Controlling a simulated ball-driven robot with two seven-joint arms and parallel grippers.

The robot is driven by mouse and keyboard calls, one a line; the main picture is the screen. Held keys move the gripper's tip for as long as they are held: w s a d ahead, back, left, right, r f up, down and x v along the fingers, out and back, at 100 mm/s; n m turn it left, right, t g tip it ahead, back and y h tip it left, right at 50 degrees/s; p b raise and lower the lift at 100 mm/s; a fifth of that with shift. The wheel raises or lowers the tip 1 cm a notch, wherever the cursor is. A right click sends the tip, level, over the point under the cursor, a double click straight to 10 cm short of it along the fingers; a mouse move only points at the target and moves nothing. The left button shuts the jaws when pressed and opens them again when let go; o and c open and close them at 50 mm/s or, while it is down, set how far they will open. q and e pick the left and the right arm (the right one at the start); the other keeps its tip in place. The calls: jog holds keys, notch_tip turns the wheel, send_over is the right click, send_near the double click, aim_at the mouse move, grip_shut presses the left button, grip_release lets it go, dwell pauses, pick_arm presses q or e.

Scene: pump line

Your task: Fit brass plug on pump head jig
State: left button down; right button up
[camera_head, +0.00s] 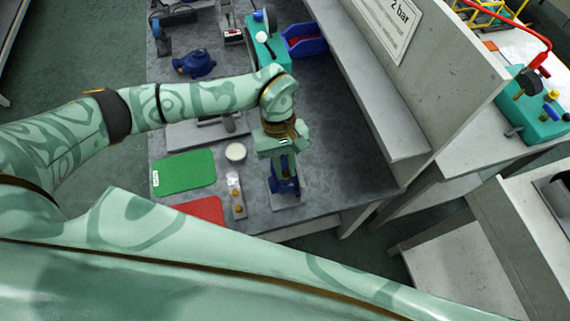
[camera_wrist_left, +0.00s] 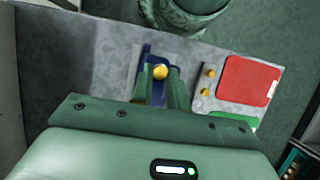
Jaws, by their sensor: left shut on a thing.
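My left gripper (camera_head: 284,166) points down over the blue pump head (camera_head: 289,187) on its pale jig plate (camera_head: 283,203) near the bench's front edge. In the left wrist view its fingers (camera_wrist_left: 160,78) are shut on a brass plug (camera_wrist_left: 160,72). The blue pump head (camera_wrist_left: 145,54) shows just beyond and under the plug. The fingers hide part of the pump head, and I cannot tell whether the plug touches it. My right gripper is not in view.
A small plate (camera_head: 239,205) with brass pieces lies left of the jig. A blue bin (camera_head: 306,43) stands farther back. A grey upright panel (camera_head: 430,90) bounds the right side.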

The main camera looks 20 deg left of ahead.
pick_arm(q)
jog(key=shift+f, duration=0.2)
dwell(0.5)
jog(key=shift+c, duration=0.8)
grip_release()
notch_tip(320, 180, up, 9)
jog(key=p, duration=0.5)
jog(key=shift+s, duration=0.1)
dwell(0.7)
